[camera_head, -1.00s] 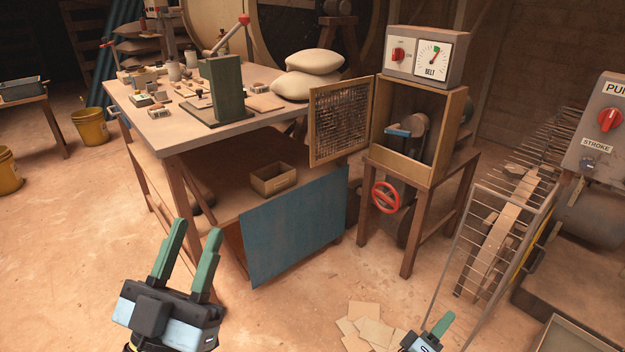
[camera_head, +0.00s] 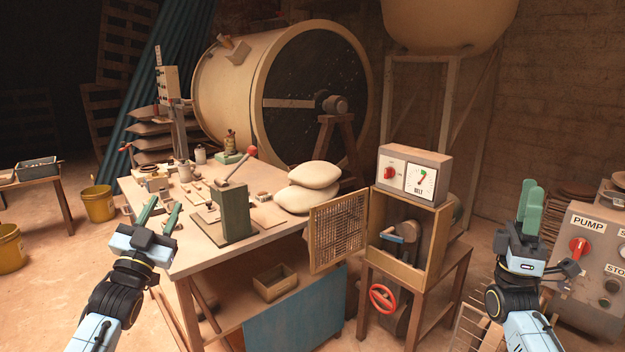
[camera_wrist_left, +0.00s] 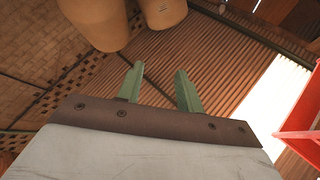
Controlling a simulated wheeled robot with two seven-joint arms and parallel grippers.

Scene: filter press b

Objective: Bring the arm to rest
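My left gripper (camera_head: 166,204) is raised in front of the left end of the workbench (camera_head: 215,255) in the head view. Its two green fingers stand apart with nothing between them. The left wrist view also shows these fingers (camera_wrist_left: 159,78) apart and empty. My right gripper (camera_head: 530,192) is raised at the right of the head view, in front of the brick wall and left of the pump panel. Its green fingers point up and overlap from this side, so the gap cannot be judged. I see nothing held in it.
The bench carries a green upright block (camera_head: 236,210), small tools and pale sacks (camera_head: 314,175). Right of it stands the belt machine (camera_head: 413,175) with an open mesh door (camera_head: 338,232). A pump panel (camera_head: 590,255) is at far right. Yellow buckets (camera_head: 98,204) stand left.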

